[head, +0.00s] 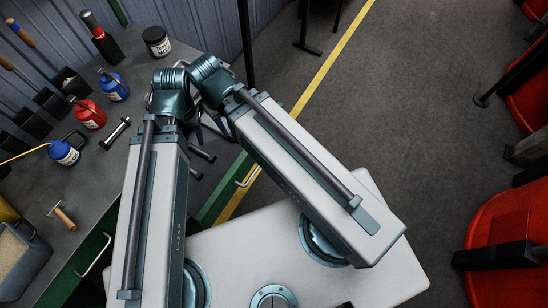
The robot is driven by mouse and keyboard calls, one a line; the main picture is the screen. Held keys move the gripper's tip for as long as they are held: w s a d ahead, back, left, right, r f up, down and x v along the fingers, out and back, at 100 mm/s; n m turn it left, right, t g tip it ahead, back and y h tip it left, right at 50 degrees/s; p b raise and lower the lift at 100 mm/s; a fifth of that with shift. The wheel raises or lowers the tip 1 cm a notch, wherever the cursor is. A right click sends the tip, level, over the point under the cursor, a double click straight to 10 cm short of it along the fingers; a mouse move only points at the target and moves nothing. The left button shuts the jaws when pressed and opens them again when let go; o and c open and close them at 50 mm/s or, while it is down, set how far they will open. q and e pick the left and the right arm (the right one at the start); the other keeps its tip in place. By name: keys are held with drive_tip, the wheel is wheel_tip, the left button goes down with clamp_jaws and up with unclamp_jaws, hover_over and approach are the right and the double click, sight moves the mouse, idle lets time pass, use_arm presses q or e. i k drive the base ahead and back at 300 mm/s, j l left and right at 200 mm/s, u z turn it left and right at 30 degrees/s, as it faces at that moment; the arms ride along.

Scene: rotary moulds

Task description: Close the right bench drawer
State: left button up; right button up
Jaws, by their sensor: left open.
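The right bench drawer stands pulled out from the bench. Its green front (220,189) and pale bar handle (249,175) show between my two forearms. Most of the drawer's inside is hidden by my arms. My left gripper (199,164) is open, with its dark fingers just to the left of the drawer front; I cannot tell if they touch the drawer. My right gripper is close beside the left wrist, mostly hidden behind the wrists, so its jaws are unclear.
The grey bench (90,185) holds red (89,114) and blue (65,152) oil cans, a dark jar (157,41) and hand tools. Another green drawer front with a handle (93,256) is at lower left. Red machine parts (508,235) stand at right. Open floor (400,120) lies between.

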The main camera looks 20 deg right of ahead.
sight(207, 198)
drive_tip(key=l+z, duration=0.15)
drive_tip(key=z, duration=0.15)
drive_tip(key=k+j+z, duration=0.15)
drive_tip(key=k, duration=0.3)
drive_tip(key=k+j+z, duration=0.15)
drive_tip(key=k+j, duration=0.15)
drive_tip(key=k, duration=0.2)
